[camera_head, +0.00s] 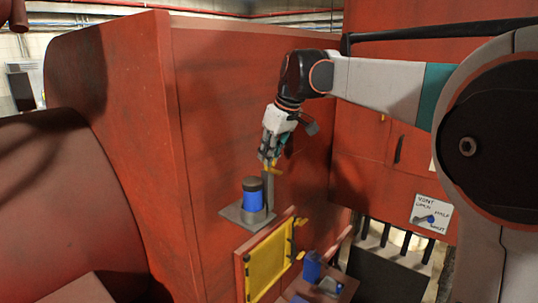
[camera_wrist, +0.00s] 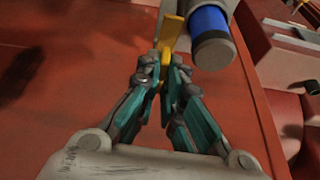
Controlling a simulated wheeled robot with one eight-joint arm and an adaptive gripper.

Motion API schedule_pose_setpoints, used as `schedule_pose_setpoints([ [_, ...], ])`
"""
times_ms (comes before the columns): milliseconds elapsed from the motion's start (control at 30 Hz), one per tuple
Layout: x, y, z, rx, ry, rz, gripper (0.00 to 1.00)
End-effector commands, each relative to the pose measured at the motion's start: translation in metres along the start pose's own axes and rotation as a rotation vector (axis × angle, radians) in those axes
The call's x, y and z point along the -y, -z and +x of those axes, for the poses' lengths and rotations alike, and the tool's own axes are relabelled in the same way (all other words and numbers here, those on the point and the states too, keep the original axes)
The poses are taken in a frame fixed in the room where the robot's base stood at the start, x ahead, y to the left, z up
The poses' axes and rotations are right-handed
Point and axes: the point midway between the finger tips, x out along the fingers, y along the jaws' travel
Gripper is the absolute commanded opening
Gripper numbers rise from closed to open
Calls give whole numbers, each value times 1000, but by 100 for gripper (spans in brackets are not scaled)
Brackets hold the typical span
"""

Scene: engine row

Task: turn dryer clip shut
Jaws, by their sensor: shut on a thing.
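The dryer is a blue canister (camera_head: 252,200) with a dark top, on a grey plate on the red wall. The dryer clip, a yellow lever (camera_head: 271,170), sits at the upper right of the canister by a grey upright post. My gripper (camera_head: 269,158) reaches down to it from above. In the wrist view my gripper (camera_wrist: 166,72) is shut on the yellow clip (camera_wrist: 173,34), which stands up between the fingertips, close beside the blue canister (camera_wrist: 209,22). The clip's lower end is hidden by the fingers.
Below is a yellow mesh panel (camera_head: 268,263) in a red frame with yellow catches. A blue part (camera_head: 312,266) stands to its right. A large red drum lies at the left.

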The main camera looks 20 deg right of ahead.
Motion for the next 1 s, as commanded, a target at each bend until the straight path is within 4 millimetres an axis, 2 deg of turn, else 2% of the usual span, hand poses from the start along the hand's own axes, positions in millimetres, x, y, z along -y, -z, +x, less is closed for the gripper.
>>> schedule_pose_setpoints([
  [267,2,0,0,-2,-67,158,0],
  [1000,5,3,1,-2,-334,802,0],
])
